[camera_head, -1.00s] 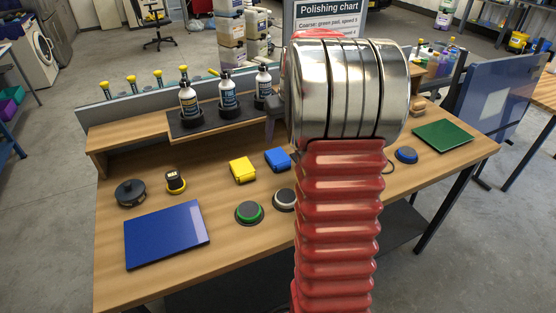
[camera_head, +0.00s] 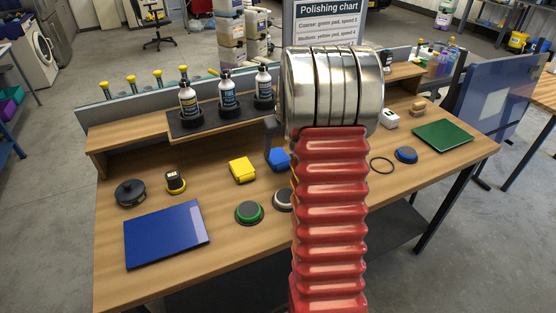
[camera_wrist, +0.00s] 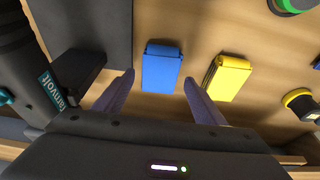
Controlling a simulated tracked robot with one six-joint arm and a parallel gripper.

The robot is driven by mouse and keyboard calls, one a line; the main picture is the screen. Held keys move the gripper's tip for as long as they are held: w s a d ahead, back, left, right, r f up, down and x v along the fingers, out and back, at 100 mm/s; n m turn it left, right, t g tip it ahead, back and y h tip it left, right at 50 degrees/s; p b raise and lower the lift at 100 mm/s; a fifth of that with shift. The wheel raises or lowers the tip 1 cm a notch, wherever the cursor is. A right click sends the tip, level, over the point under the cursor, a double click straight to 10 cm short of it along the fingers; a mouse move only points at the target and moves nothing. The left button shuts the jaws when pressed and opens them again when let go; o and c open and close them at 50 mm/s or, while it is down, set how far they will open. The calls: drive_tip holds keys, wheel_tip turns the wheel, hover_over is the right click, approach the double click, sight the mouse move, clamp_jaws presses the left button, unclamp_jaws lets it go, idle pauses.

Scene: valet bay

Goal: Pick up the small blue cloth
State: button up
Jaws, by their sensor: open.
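The small blue cloth (camera_wrist: 161,70) lies folded on the wooden workbench. In the wrist view it sits ahead of my gripper (camera_wrist: 157,95), between the lines of its two spread fingers. The fingers are open with nothing between their tips that I can see held. In the head view the blue cloth (camera_head: 279,159) is partly hidden by my arm, and one dark finger of my gripper (camera_head: 271,137) shows at its left edge. A yellow folded cloth (camera_head: 242,169) lies beside it, and it also shows in the wrist view (camera_wrist: 226,77).
Bottles (camera_head: 227,92) stand on a dark mat on the raised shelf behind the cloths. A green-topped pad (camera_head: 249,212), a blue panel (camera_head: 167,234) and a black disc (camera_head: 130,193) lie nearer the front and left. A green panel (camera_head: 443,134) lies at the right.

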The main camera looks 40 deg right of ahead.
sight(278, 156)
drive_tip(key=shift+x, duration=2.4)
drive_tip(key=shift+c, duration=0.4)
drive_tip(key=c, duration=0.7)
